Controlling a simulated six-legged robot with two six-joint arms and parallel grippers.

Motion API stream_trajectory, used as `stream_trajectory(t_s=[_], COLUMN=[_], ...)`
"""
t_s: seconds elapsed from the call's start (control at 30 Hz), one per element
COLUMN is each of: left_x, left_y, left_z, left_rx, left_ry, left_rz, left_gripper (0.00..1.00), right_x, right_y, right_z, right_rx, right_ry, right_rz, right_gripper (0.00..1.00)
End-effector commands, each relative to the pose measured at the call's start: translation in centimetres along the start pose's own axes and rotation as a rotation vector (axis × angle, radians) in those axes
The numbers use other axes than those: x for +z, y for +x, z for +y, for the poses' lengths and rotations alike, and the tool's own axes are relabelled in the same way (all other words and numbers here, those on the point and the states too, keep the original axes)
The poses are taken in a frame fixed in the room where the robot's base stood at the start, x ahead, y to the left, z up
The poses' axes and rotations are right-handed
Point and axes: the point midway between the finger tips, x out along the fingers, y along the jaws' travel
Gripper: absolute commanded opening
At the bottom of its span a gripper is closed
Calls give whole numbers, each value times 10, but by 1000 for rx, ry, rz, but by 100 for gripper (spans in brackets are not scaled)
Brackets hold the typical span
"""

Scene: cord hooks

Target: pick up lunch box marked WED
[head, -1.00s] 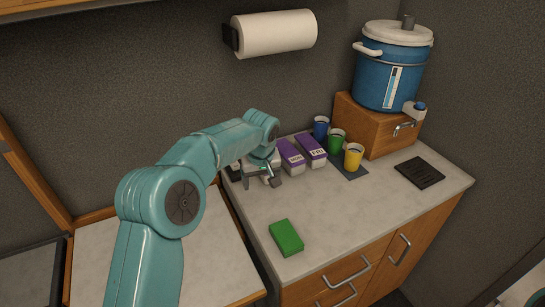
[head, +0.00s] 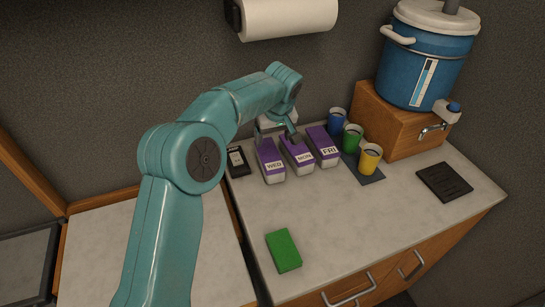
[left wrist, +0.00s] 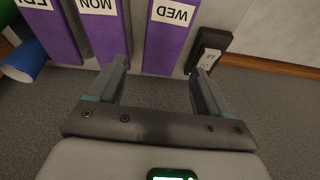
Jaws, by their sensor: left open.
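The lunch box marked WED (head: 272,166) is purple on top with a pale lower part. It stands at the left end of a row of three on the counter. It also shows in the left wrist view (left wrist: 168,42), its label upside down. My left gripper (head: 278,136) is at the rear of the WED and MON boxes in the head view. In the left wrist view its two fingers (left wrist: 161,72) are apart, with the WED box's near end in line with the gap. Nothing is held. My right gripper is not in view.
The MON box (head: 298,155) and FRI box (head: 324,148) stand right of WED. A dark labelled device (head: 237,163) is close on its left. Blue, green and yellow cups stand further right. A green block (head: 284,250) lies in front; the middle counter is clear.

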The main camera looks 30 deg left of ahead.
Motion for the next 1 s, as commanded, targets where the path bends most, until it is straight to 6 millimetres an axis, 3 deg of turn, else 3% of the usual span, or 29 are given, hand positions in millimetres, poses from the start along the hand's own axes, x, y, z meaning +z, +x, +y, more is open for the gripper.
stream_trajectory(t_s=[0.2, 0.47, 0.7, 1.0], left_x=[2, 2, 3, 2], left_y=[46, 71, 109, 120], left_z=[-2, 0, 0, 1], left_rx=[-2, -1, -2, 1], left_ry=[1, 3, 3, 3], left_rz=[-2, -2, -4, 0], left_gripper=[79, 79, 79, 79], right_x=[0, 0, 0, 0], right_y=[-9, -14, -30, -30], right_z=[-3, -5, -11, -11], right_rx=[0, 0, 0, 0], right_ry=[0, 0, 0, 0], right_rz=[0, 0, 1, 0], right_gripper=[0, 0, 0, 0])
